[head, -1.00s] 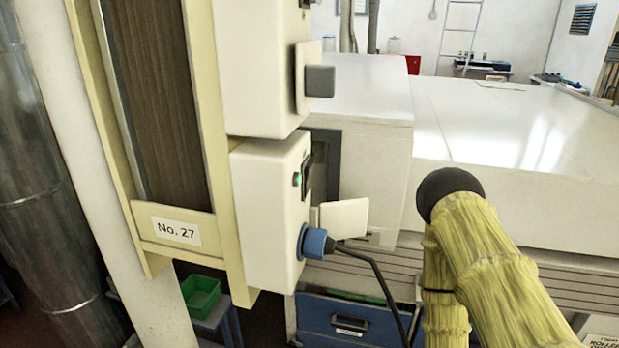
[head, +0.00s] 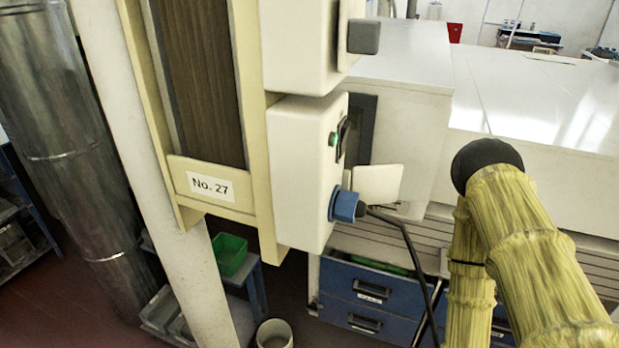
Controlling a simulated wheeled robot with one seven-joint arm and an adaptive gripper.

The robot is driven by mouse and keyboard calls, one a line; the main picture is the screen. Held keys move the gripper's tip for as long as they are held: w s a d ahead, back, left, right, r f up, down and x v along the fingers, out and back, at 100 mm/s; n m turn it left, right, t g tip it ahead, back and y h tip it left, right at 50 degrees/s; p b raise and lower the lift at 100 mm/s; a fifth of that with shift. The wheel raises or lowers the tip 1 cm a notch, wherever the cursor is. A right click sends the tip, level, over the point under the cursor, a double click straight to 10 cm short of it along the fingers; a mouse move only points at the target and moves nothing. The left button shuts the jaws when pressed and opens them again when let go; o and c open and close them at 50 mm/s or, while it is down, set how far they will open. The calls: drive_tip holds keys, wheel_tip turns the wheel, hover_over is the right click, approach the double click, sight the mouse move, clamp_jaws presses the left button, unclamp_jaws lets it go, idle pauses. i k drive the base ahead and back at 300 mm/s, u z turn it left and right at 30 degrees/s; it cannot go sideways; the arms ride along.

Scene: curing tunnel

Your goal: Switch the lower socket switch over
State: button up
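The lower socket box (head: 296,165) is a white housing on a cream-framed post marked "No. 27". On its right-hand face are a small green light (head: 332,139) and a dark switch (head: 343,138), seen nearly edge-on, so its position cannot be told. Below them a blue plug (head: 345,205) sits in the socket, with a black cable running down to the right. A pale open flap (head: 378,184) stands beside the plug. My arm, in a yellow cover with a dark rounded joint, shows at the right. My gripper is not in view.
An upper white box (head: 300,45) with a grey block (head: 363,36) on its side hangs directly above. A long white tunnel housing (head: 540,95) lies behind. Blue drawers (head: 370,300), a green bin (head: 229,254) and a pale bucket (head: 274,334) are below. A metal duct (head: 75,150) stands at left.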

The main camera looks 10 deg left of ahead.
sight(343, 132)
drive_tip(key=z, duration=1.3)
drive_tip(key=k, duration=0.8)
drive_tip(key=u, duration=0.8)
